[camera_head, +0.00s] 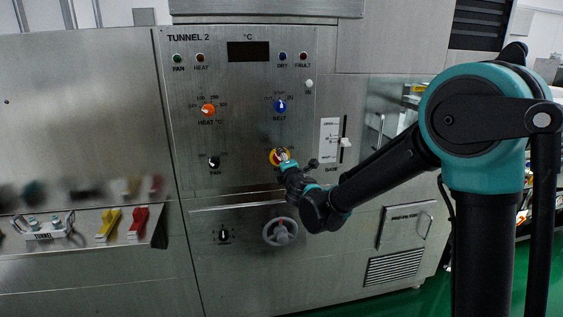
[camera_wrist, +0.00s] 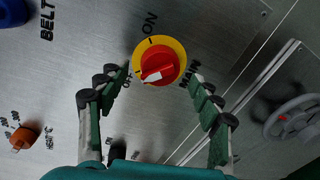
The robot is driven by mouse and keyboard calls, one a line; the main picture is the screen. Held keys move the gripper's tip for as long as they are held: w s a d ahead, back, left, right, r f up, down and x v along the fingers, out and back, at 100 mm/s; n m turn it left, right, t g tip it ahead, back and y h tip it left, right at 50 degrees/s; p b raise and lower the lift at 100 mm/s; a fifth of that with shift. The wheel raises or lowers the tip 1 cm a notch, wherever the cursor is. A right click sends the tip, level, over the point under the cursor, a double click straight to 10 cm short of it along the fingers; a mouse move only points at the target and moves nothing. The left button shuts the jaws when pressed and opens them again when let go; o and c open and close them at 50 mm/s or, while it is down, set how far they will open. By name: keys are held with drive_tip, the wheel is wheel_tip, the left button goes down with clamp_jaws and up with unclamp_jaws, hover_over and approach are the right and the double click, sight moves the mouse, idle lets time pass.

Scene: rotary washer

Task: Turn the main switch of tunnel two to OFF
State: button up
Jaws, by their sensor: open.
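The main switch is a red knob on a yellow disc; it shows on the TUNNEL 2 panel in the head view (camera_head: 275,157) and close up in the wrist view (camera_wrist: 163,58). In the wrist view, ON is printed above the disc, OFF at its lower left and MAIN at its lower right. The knob's white mark points to the lower left, toward OFF. My gripper (camera_wrist: 157,82) is open, with one finger on each side of the switch's lower part. The fingers look apart from the knob. In the head view my gripper (camera_head: 287,165) partly covers the switch.
Nearby on the panel are the orange HEAT knob (camera_head: 208,110), blue BELT knob (camera_head: 280,105), black FAN knob (camera_head: 214,162) and a grey handwheel (camera_head: 280,231) below. A slider (camera_head: 345,142) stands to the right. Yellow (camera_head: 108,224) and red (camera_head: 138,222) handles sit at left.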

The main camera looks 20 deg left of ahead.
drive_tip(key=f+v, duration=0.1)
drive_tip(key=v, duration=0.9)
drive_tip(key=shift+r, duration=0.4)
